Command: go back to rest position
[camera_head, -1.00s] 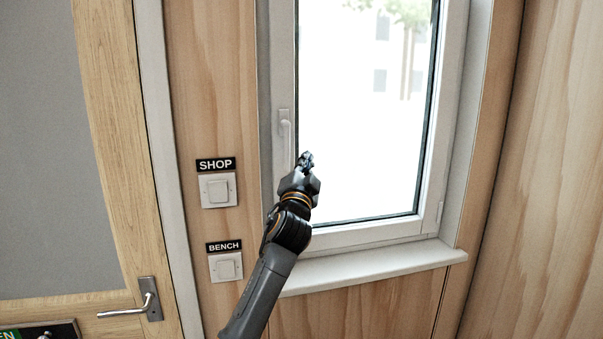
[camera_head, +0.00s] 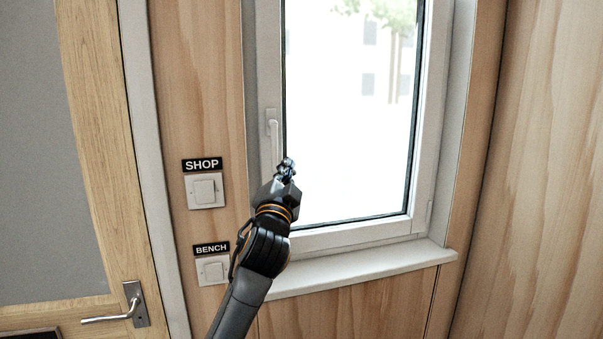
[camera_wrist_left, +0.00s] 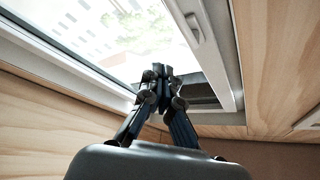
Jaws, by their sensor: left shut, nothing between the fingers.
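My left gripper (camera_head: 286,168) is shut and empty. In the head view it stands in front of the lower left part of the closed-looking window (camera_head: 350,120), below the window handle (camera_head: 272,130). In the left wrist view my left gripper (camera_wrist_left: 160,72) shows with its fingertips together and nothing between them. The window frame (camera_wrist_left: 222,50) and its handle (camera_wrist_left: 195,28) show beyond it there. My right gripper is in neither view.
Two light switches, one labelled SHOP (camera_head: 204,190) and one labelled BENCH (camera_head: 213,269), are on the wood wall left of my arm. A door handle (camera_head: 125,307) is at the lower left. The window sill (camera_head: 360,266) juts out below the window.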

